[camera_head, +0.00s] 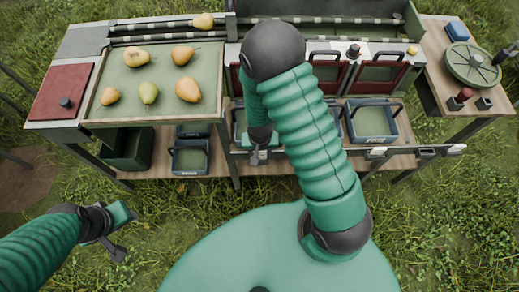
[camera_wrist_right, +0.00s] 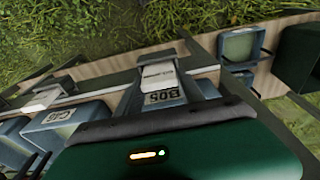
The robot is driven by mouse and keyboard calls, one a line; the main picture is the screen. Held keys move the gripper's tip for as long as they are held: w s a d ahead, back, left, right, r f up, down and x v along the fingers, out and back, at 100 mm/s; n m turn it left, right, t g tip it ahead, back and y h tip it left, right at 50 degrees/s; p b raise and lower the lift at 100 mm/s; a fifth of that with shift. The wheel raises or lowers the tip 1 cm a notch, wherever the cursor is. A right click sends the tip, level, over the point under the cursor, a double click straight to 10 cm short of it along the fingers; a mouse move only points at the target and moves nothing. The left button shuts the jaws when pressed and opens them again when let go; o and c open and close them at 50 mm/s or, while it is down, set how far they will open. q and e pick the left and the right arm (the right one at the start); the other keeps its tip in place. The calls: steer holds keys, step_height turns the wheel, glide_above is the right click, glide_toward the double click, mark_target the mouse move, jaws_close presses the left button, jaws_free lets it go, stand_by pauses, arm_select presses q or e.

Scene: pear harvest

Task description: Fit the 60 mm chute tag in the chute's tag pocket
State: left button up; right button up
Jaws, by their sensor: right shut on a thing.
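My right gripper (camera_head: 259,154) hangs in front of the lower shelf, below my raised forearm. In the right wrist view its fingers (camera_wrist_right: 170,72) are shut on a small whitish tag (camera_wrist_right: 158,77) with dark print too small to read. Behind the tag is a blue crate with a label reading B05 (camera_wrist_right: 167,97). Red-framed chute fronts (camera_head: 380,75) stand above the crates; my arm hides part of that row. I cannot make out which part is the tag pocket. My left gripper (camera_head: 122,232) is open and empty over the grass at lower left.
Several pears (camera_head: 148,92) lie on the green sorting tray (camera_head: 128,75). Blue crates (camera_head: 370,121) stand on the lower shelf (camera_head: 215,168). A front rail carries small pale pieces (camera_head: 427,152). A round green dial (camera_head: 472,65) sits on the right table.

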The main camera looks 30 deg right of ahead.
steer(key=shift+f, duration=0.45)
steer(key=o, duration=1.9)
step_height(320, 180, up, 6)
steer(key=p, duration=0.5)
steer(key=shift+r, duration=0.1)
